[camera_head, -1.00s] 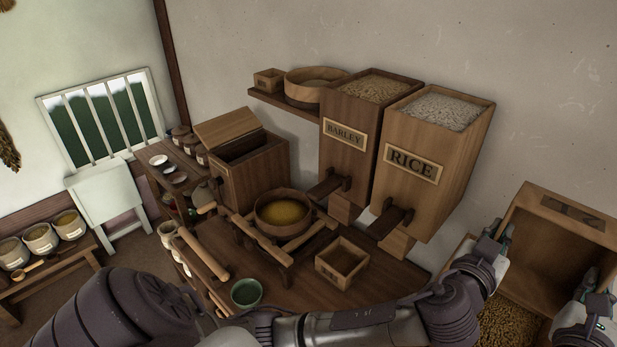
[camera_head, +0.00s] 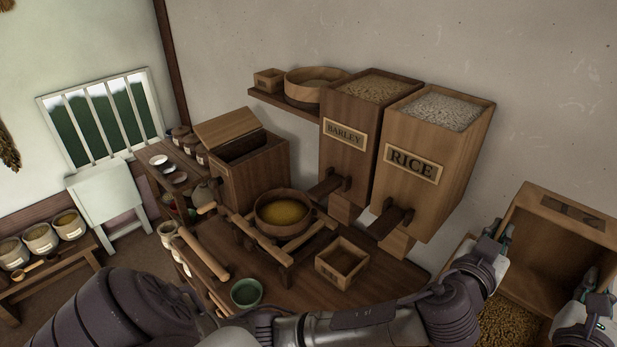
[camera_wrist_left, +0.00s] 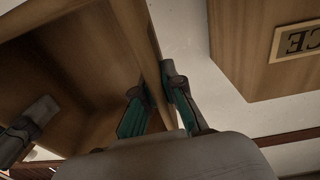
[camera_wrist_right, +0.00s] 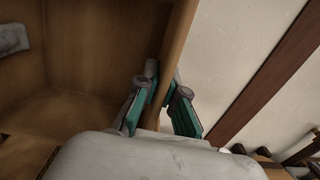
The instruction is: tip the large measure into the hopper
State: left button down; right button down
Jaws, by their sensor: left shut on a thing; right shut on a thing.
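The large measure (camera_head: 562,212), a big square wooden box with a dark mark on its far wall, is at the right edge of the head view. My left gripper (camera_head: 503,238) is shut on its left wall; the left wrist view shows the pads (camera_wrist_left: 158,105) on either side of it. My right gripper (camera_head: 592,283) is shut on the right wall, also seen in the right wrist view (camera_wrist_right: 162,102). Brown grain (camera_head: 508,325) shows at the measure's near, lower end; I cannot tell whether it lies inside or below. The hopper cannot be made out for certain.
Tall RICE (camera_head: 440,165) and BARLEY (camera_head: 350,145) bins stand left of the measure against the wall. The table (camera_head: 300,292) below holds a round bowl of yellow meal (camera_head: 284,212), a small wooden box (camera_head: 342,261) and a green bowl (camera_head: 246,292).

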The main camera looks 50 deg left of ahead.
pick_arm(q)
jog(key=shift+w+a+r, duration=0.1)
pick_arm(e)
jog(key=shift+w+d, duration=0.1)
jog(key=shift+d, duration=0.05)
pick_arm(q)
jog(key=shift+w+g, duration=0.25)
jog(key=shift+g, duration=0.25)
pick_arm(e)
jog(key=shift+w+f+g, duration=0.1)
jog(key=shift+w+g, duration=0.15)
jog(key=shift+g, duration=0.25)
pick_arm(q)
jog(key=shift+w+f+g, duration=0.3)
jog(key=shift+f+g, duration=0.05)
jog(key=shift+g, duration=0.05)
pick_arm(e)
jog(key=shift+w+f+g, duration=0.25)
jog(key=shift+w+g, duration=0.05)
jog(key=shift+g, duration=0.1)
